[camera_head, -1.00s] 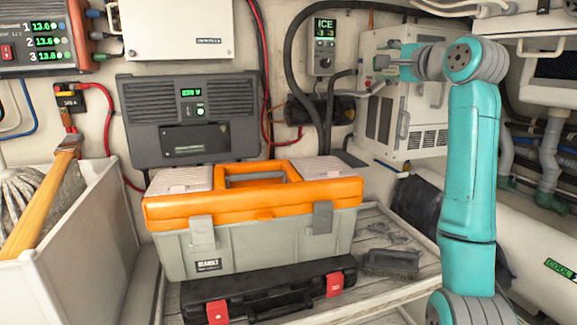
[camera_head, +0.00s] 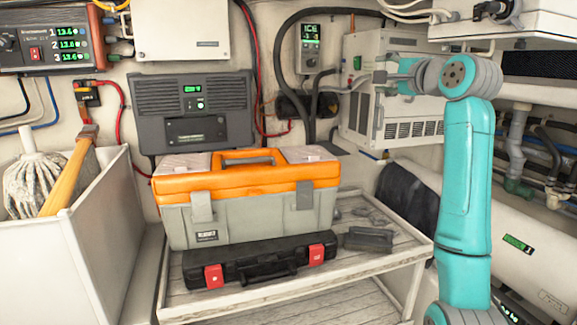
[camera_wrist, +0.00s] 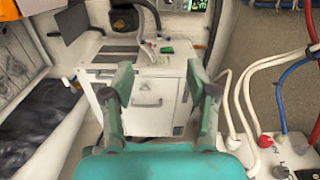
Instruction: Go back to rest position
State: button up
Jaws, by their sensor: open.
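My gripper (camera_wrist: 157,92) is open and empty in the wrist view, its two fingers well apart. Beyond the fingers is a white cabinet (camera_wrist: 152,118) with vents and a small door. In the head view my teal arm stands upright at the right, with its wrist bent over to the left at the top. My gripper (camera_head: 365,81) there points left in front of the white vented unit (camera_head: 411,133); its fingers are small and hard to make out.
An orange and grey toolbox (camera_head: 250,222), a black case with red latches (camera_head: 262,262) and a dark brush (camera_head: 368,239) sit on a slatted shelf (camera_head: 345,272). A white bin (camera_head: 40,255) holds a mop (camera_head: 35,180). Hoses (camera_wrist: 262,70) run at right in the wrist view.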

notch_tip(320, 180, down, 32)
jog(key=s+n+h, duration=0.1)
jog(key=s+h, duration=0.1)
jog(key=s+f+n+h, duration=0.1)
jog(key=s+f, duration=0.4)
jog(key=f, duration=0.3)
jog(key=s+a+f+n, duration=0.1)
jog(key=s+f, duration=0.4)
jog(key=f, duration=0.3)
jog(key=s+f+h, duration=0.1)
jog(key=s+f, duration=0.5)
jog(key=f, duration=0.3)
jog(key=s+a+f+n+g+h, duration=0.15)
jog(key=s+f, duration=0.35)
jog(key=s, duration=0.8)
jog(key=s+f+n, duration=0.3)
jog(key=s+f, duration=0.3)
jog(key=s, duration=0.7)
jog(key=s+r+n, duration=0.3)
jog(key=s, duration=0.9)
jog(key=s+a+r+n, duration=0.1)
jog(key=s+r+n, duration=0.2)
jog(key=s, duration=0.9)
jog(key=shift+s+a+r+g, duration=0.15)
jog(key=shift+s+r+g, duration=0.3)
jog(key=shift+r, duration=0.35)
